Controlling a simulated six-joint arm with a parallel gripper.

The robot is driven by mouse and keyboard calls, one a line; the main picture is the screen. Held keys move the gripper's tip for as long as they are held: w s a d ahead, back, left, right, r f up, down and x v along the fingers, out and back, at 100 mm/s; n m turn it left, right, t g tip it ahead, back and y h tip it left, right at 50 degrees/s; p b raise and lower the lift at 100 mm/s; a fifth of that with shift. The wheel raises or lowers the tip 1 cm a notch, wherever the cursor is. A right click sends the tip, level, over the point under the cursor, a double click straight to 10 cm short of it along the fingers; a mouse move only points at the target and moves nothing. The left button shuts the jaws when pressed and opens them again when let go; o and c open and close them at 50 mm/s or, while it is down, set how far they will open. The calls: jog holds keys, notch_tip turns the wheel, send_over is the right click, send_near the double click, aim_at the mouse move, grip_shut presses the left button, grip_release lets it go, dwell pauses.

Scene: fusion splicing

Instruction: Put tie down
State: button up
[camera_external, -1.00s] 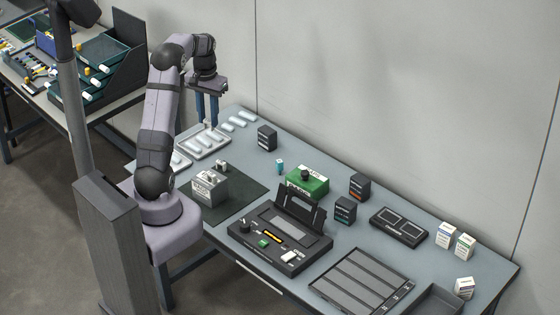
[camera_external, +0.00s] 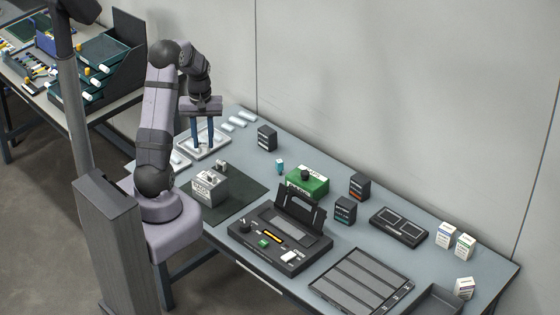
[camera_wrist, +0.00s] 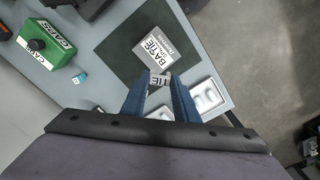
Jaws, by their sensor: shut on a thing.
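My gripper (camera_wrist: 158,88) is shut on a small pale grey tie (camera_wrist: 160,80) with dark "TIE" lettering, held between the blue fingertips in the wrist view. In the external view my gripper (camera_external: 204,146) points down, low over the white tray (camera_external: 186,150) at the back left of the table. The tie is too small to make out there. I cannot tell whether it touches the tray.
A grey labelled box (camera_external: 209,187) stands on a dark mat (camera_external: 238,203), towards the front from the tray. A green box (camera_external: 307,181) and the black splicer (camera_external: 280,240) stand further right. Small pale pieces (camera_external: 240,121) lie behind the tray.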

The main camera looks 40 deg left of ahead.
aim_at(204, 143)
jog(key=shift+f+p, duration=1.15)
jog(key=shift+f, duration=3.05)
jog(key=shift+f, duration=0.15)
jog(key=o, duration=1)
notch_tip(204, 143, up, 12)
jog(key=b, duration=0.3)
jog(key=shift+b, duration=0.4)
